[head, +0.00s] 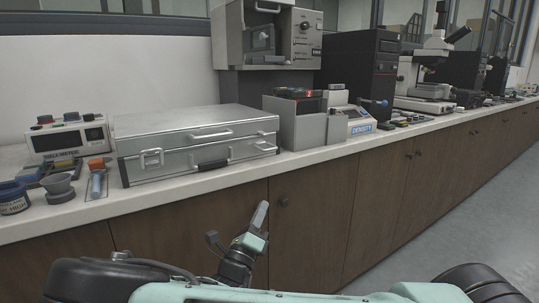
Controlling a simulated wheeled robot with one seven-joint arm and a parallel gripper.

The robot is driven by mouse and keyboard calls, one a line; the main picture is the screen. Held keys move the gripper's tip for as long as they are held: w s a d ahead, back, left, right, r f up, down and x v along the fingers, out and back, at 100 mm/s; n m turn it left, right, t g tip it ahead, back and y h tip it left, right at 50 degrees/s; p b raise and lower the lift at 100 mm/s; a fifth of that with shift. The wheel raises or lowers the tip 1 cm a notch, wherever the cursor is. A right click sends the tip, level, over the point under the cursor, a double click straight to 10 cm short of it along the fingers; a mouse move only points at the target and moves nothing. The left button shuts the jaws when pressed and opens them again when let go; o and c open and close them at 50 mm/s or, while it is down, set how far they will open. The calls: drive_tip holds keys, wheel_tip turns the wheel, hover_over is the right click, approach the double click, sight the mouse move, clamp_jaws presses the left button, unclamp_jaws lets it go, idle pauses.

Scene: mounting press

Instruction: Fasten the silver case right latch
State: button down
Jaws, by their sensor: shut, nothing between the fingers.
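The silver case (194,114) lies on the white counter at the left, its lid down. A pale bar handle (211,134) is on the lid's front and a dark handle (212,165) lower down. The right latch (265,146) is near the front's right end. It is small here, and I cannot tell its exact position. The left latch (151,158) is a pale frame across the lid seam. My gripper (261,213) is shut and empty. It shows in front of the cabinet doors, lower in the picture than the case and apart from it.
Grey boxes (295,126) and a density meter (358,122) stand close to the case's right. Wooden cabinets (305,215) run below the counter; grey floor (455,220) is free at the right.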

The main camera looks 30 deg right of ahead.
drive_tip(key=shift+s+a+r+m+h, duration=0.15)
drive_tip(key=shift+s+r+m+h, duration=0.1)
drive_tip(key=shift+r+m+h, duration=0.25)
drive_tip(key=shift+r, duration=0.1)
drive_tip(key=x, duration=0.8)
drive_tip(key=w+a+x, duration=0.1)
drive_tip(key=x, duration=0.2)
drive_tip(key=shift+w+d+r, duration=0.2)
drive_tip(key=shift+w+r, duration=0.05)
drive_tip(key=shift+r, duration=0.35)
drive_tip(key=shift+w+r, duration=0.45)
drive_tip(key=shift+r, duration=0.05)
drive_tip(key=shift+r+p, duration=0.1)
drive_tip(key=shift+p, duration=0.25)
drive_tip(key=shift+s+r+n+t+y+p, duration=0.1)
drive_tip(key=shift+r+n+t+y+p, duration=0.15)
drive_tip(key=shift+n+y, duration=0.3)
